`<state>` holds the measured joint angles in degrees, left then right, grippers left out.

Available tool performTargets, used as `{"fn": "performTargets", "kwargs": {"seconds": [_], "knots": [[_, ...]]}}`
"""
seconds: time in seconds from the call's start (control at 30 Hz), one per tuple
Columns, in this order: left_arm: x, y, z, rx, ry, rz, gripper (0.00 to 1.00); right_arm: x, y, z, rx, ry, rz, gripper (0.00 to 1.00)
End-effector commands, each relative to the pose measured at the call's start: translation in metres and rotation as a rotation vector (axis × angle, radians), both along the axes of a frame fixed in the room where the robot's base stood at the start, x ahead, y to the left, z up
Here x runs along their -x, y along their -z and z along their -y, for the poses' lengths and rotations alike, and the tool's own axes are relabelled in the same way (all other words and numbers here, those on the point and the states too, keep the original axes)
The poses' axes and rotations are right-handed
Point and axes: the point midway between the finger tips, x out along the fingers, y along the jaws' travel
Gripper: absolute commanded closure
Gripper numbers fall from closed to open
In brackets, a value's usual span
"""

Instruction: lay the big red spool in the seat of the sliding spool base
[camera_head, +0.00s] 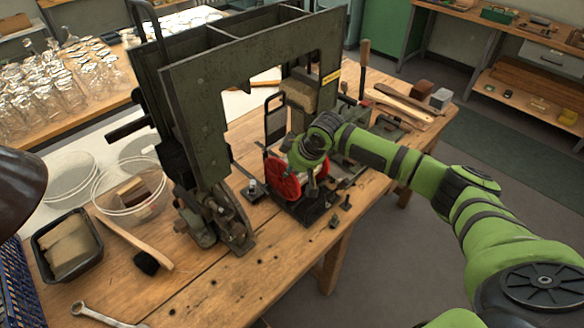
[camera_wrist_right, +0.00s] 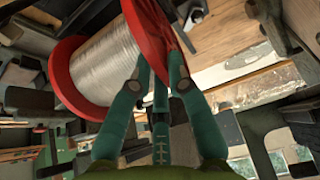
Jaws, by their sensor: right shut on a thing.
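The big red spool (camera_head: 283,181), with red flanges and a core wound with silvery wire, is at the dark sliding spool base (camera_head: 308,211) on the wooden bench. In the right wrist view the spool (camera_wrist_right: 102,68) fills the upper left, tilted in the picture. My right gripper (camera_wrist_right: 160,68) is shut on the spool's near red flange; in the head view this gripper (camera_head: 312,172) is at the spool's right side. Spool and gripper hide most of the seat, so I cannot tell whether the spool touches it. My left gripper is not in view.
A tall dark green machine frame (camera_head: 200,85) stands just left of and behind the spool. A clear bowl (camera_head: 130,190), a black tray (camera_head: 68,245) and a brush (camera_head: 145,250) lie farther left. The front of the bench is mostly clear. Small dark pegs stand right of the base.

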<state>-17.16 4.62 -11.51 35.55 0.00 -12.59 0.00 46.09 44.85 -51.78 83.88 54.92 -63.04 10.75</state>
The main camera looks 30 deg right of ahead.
Motion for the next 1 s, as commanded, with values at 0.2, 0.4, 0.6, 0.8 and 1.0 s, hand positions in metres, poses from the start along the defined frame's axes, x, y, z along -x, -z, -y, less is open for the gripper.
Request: {"fn": "performTargets", "kwargs": {"seconds": [0.2,0.4,0.6,0.8,1.0], "knots": [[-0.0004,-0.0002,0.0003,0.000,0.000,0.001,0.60,-0.0022,-0.0035,-0.0001,-0.002,0.000,0.009,1.00],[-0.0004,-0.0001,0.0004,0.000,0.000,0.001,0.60,-0.0023,-0.0035,-0.0002,-0.002,0.000,0.009,1.00],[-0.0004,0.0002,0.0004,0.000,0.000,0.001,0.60,-0.0022,-0.0016,-0.0003,-0.002,0.000,0.009,1.00],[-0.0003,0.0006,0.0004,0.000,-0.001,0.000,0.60,-0.0024,0.0010,-0.0002,-0.001,-0.001,0.009,1.00],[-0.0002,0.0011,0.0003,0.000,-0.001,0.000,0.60,-0.0026,0.0037,-0.0002,-0.001,-0.001,0.009,1.00]]}}
